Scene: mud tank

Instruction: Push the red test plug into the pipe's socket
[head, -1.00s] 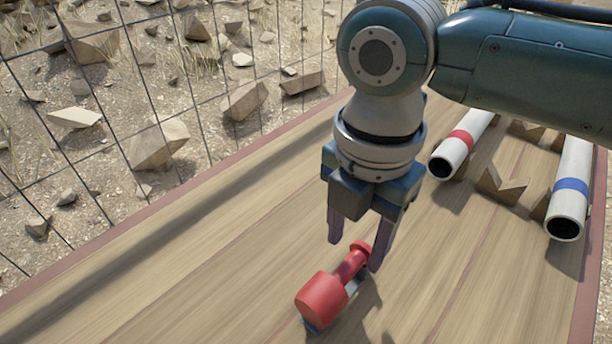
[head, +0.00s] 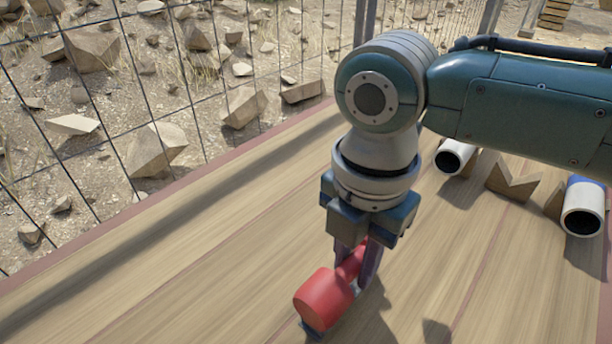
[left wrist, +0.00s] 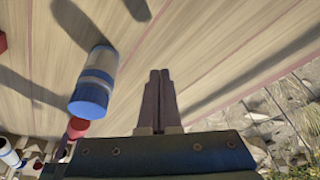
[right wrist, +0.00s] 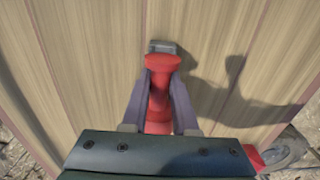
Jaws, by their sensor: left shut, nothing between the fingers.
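My left gripper (left wrist: 160,78) is shut and empty above the table.
Wooden V-shaped blocks (head: 512,180) stand between the pipes. A wire fence (head: 200,120) runs along the table's left side, with rocks beyond. A blue-ended cylinder (left wrist: 90,95) shows beside my left gripper.

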